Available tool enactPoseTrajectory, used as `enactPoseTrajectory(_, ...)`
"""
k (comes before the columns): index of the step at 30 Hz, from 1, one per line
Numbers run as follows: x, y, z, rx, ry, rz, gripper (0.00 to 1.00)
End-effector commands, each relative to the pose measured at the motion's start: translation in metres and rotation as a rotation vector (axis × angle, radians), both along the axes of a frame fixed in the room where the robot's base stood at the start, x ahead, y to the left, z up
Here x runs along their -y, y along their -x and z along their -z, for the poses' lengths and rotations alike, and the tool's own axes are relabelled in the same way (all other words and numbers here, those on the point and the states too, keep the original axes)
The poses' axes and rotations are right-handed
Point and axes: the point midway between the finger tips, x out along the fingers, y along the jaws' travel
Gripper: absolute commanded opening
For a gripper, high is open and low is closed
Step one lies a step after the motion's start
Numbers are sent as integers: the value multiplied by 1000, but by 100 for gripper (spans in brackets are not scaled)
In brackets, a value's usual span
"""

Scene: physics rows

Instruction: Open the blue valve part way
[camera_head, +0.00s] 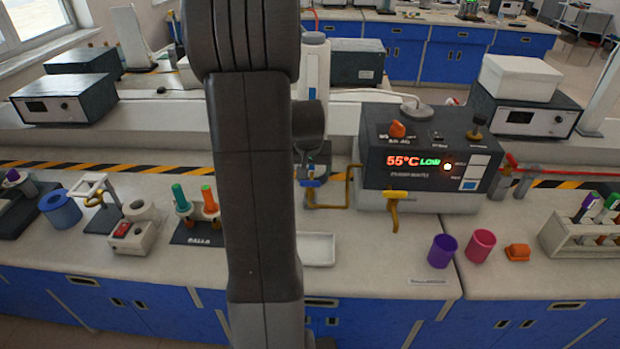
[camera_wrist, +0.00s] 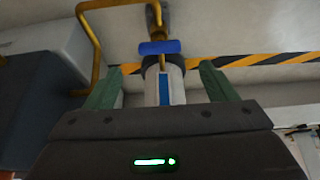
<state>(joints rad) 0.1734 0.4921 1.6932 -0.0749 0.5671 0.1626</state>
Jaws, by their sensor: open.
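The blue valve handle (camera_head: 311,183) is on a yellow pipe just right of my arm in the head view, left of the grey heater box. In the wrist view the blue handle (camera_wrist: 159,47) lies crosswise, beyond and between the fingertips. My gripper (camera_wrist: 161,70) is open, with its two green fingers apart on either side of a pale cylinder with a blue stripe (camera_wrist: 165,88). Both fingers look clear of the handle. My arm hides part of the bench left of the valve in the head view.
The heater box (camera_head: 430,160) reads 55°C LOW. A yellow-handled tap (camera_head: 395,196) projects from its front. A yellow pipe (camera_wrist: 92,45) bends close to the left finger. A white tray (camera_head: 318,249) lies in front of the valve. Purple and pink cups (camera_head: 442,251) stand to the right.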

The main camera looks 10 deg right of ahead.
Motion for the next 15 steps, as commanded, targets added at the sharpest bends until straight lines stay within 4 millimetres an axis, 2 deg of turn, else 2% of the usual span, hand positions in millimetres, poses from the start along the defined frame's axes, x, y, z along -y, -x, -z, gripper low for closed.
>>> enactPoseTrajectory(1, 1, -3, 10, -4, -1, 0, 78)
enactPoseTrajectory(6, 4, -12, 34, -3, 0, -1, 78)
enactPoseTrajectory(15, 7, -22, 56, 0, 0, -1, 78)
